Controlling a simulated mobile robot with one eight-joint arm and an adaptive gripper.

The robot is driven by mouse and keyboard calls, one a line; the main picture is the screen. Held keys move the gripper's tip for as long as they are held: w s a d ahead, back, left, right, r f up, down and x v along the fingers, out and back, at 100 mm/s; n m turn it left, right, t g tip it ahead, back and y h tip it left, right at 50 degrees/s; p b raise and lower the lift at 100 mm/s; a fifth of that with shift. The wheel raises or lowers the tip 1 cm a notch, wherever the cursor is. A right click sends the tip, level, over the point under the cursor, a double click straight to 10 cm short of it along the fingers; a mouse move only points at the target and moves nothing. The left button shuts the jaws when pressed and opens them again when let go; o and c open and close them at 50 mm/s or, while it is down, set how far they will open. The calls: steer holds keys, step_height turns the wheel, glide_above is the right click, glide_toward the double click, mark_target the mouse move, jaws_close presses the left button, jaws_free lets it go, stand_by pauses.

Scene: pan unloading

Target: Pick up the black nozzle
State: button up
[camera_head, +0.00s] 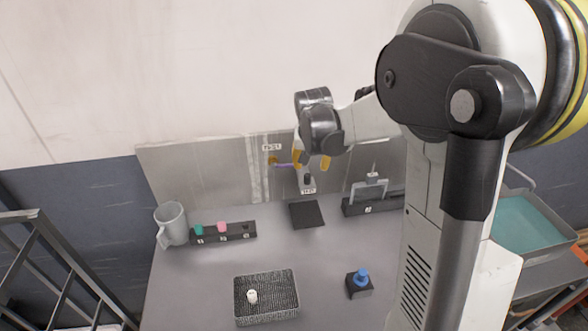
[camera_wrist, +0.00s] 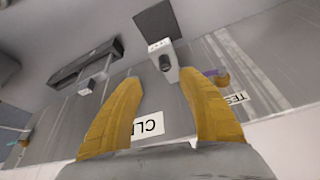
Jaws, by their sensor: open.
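A small black nozzle (camera_head: 307,180) stands in a grey holder (camera_head: 306,188) with a white label, against the metal back panel. In the wrist view, the black nozzle (camera_wrist: 165,63) shows just beyond the gap between my fingertips, on the grey holder (camera_wrist: 170,76). My gripper (camera_head: 311,163) has yellow fingers, spread apart and empty, a little above the nozzle in the head view. It also shows in the wrist view (camera_wrist: 160,82). The fingers do not appear to touch the nozzle; the exact distance is hard to tell.
A black rack (camera_head: 224,233) with green and pink pieces and a grey mug (camera_head: 172,224) stand left. A mesh basket (camera_head: 266,314) holds a white piece. A blue piece (camera_head: 361,276) sits on a black block. A dark pad (camera_head: 306,214) lies before the holder.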

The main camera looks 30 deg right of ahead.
mark_target(307, 176)
steer(key=x, duration=0.2)
steer(key=b+x, duration=0.1)
steer(key=x, duration=0.2)
steer(key=shift+w+a+f, duration=0.15)
steer(key=shift+f, duration=0.1)
steer(key=x, duration=0.4)
steer(key=shift+w+a+b, duration=0.1)
steer(key=shift+w+b, duration=0.15)
steer(key=shift+b, duration=0.1)
jaws_close()
